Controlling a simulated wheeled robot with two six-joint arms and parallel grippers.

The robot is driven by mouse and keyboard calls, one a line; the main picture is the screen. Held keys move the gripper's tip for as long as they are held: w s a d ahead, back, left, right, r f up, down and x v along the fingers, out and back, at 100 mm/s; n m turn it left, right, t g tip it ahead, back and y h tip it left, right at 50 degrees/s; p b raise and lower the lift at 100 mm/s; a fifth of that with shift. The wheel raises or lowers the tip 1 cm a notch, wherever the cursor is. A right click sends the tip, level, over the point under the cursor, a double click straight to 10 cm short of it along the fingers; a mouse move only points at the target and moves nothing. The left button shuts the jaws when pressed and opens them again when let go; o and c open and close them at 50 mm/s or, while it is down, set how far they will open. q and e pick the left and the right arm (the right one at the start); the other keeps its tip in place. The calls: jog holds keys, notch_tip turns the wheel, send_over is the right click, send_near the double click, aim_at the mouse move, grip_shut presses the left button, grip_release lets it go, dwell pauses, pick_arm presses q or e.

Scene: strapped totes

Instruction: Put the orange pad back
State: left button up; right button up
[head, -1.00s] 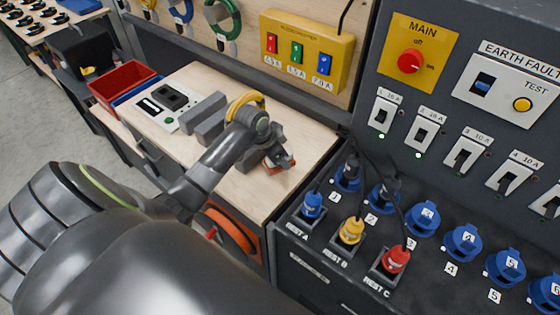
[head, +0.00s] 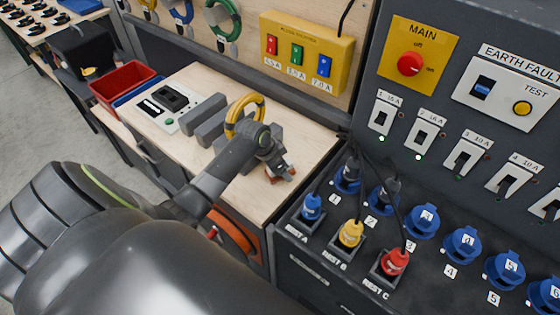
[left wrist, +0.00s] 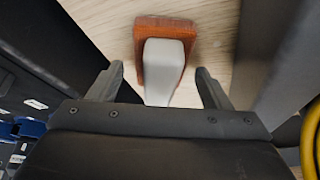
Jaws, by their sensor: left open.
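The orange pad (left wrist: 187,33) is a reddish-orange block with a pale grey handle (left wrist: 163,68), on the light wooden bench top in the left wrist view. In the head view only bits of its orange show beside my left gripper (head: 285,174). My left gripper, also in the left wrist view (left wrist: 160,88), is open, with one finger on each side of the grey handle and a gap to each. I cannot tell how far down the fingers reach along the handle. My right gripper is not in view.
A yellow ring (head: 232,118) and grey upright blocks (head: 205,118) stand behind my wrist. A red bin (head: 122,82) is at the bench's far left end. The dark socket panel with plugs, including a blue plug (head: 311,206), is close on the right.

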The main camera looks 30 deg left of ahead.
pick_arm(q)
jog(key=shift+r, duration=0.1)
jog(key=b+v, duration=0.1)
jog(key=v, duration=1.1)
dwell(0.4)
